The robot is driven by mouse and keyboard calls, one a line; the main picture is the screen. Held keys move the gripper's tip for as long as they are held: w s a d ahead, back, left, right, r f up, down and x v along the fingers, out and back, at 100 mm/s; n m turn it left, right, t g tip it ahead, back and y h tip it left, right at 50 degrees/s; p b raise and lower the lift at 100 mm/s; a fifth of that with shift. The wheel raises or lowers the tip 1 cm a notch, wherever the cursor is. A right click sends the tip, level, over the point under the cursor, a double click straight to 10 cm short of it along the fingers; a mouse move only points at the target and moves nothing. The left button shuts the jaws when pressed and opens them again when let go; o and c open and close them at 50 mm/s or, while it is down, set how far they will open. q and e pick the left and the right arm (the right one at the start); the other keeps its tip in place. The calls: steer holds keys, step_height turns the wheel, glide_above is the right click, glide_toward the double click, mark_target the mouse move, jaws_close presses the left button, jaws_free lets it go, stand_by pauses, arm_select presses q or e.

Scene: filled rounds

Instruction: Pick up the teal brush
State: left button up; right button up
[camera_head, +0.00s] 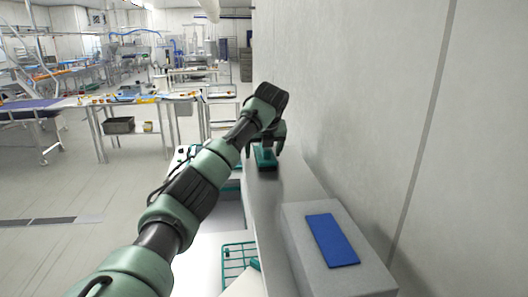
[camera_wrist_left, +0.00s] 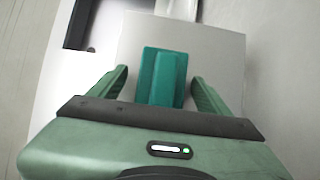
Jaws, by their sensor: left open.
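The teal brush (camera_head: 265,158) lies on the narrow grey ledge along the wall, beneath my left gripper (camera_head: 268,148). In the left wrist view the brush (camera_wrist_left: 162,76) is a teal block between the two fingers of my left gripper (camera_wrist_left: 160,80). The fingers are open, with a gap on each side of the brush. The lower end of the brush is hidden by the gripper body. My right gripper is in neither view.
A blue flat pad (camera_head: 331,240) lies on a grey block (camera_head: 298,225) at the near right. A green wire rack (camera_head: 238,254) stands left of the ledge. A wall (camera_head: 345,110) rises close on the right. Work tables (camera_head: 140,101) stand far back left.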

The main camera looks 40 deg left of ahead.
arm_select(q)
steer(key=shift+w+d, duration=0.1)
steer(key=c, duration=1.6)
steer(key=shift+o, duration=0.2)
steer(key=shift+r, duration=0.1)
steer(key=shift+r, duration=0.25)
step_height(320, 180, up, 8)
steer(key=shift+f+b, duration=0.2)
steer(key=shift+b, duration=0.65)
steer(key=shift+r, duration=0.85)
